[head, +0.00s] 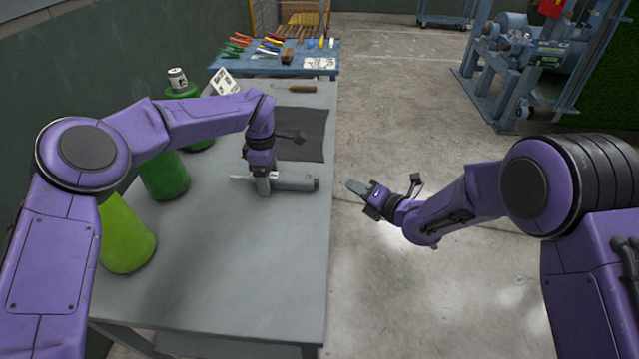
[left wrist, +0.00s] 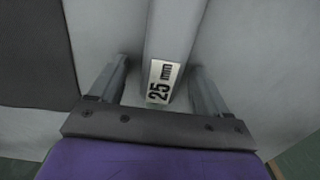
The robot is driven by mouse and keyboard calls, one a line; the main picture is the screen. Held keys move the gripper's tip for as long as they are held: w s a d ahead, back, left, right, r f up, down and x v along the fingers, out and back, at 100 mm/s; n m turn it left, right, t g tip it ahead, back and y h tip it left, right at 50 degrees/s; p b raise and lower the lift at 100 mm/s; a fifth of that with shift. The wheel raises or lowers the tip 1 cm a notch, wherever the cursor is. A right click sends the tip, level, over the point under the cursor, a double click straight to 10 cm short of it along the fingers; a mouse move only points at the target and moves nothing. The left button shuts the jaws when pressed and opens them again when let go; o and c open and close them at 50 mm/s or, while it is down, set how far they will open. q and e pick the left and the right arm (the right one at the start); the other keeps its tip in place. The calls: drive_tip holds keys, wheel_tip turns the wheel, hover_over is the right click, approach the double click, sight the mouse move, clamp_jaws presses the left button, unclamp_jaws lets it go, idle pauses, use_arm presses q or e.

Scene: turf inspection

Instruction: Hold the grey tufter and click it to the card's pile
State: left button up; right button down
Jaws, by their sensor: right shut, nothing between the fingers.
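The grey tufter (head: 297,183) lies on the grey table, with a rounded block at its right end. My left gripper (head: 263,189) reaches down over its left part. In the left wrist view the fingers (left wrist: 158,88) stand open on either side of a grey body with a "25 mm" label (left wrist: 163,82), with gaps visible beside it. A white card with dark patches (head: 224,82) leans at the table's far left; I cannot tell whether it bears the pile. My right gripper (head: 355,187) is shut and empty, off the table's right edge.
Green cones (head: 127,238) line the table's left side, with a small can (head: 177,79) on the far one. A dark mat (head: 312,120) lies beyond the tufter, near a wooden-handled tool (head: 297,88). A blue bench (head: 325,73) holds tools. The near tabletop is clear.

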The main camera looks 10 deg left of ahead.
use_arm(q)
wheel_tip(320, 180, up, 12)
idle(0.4)
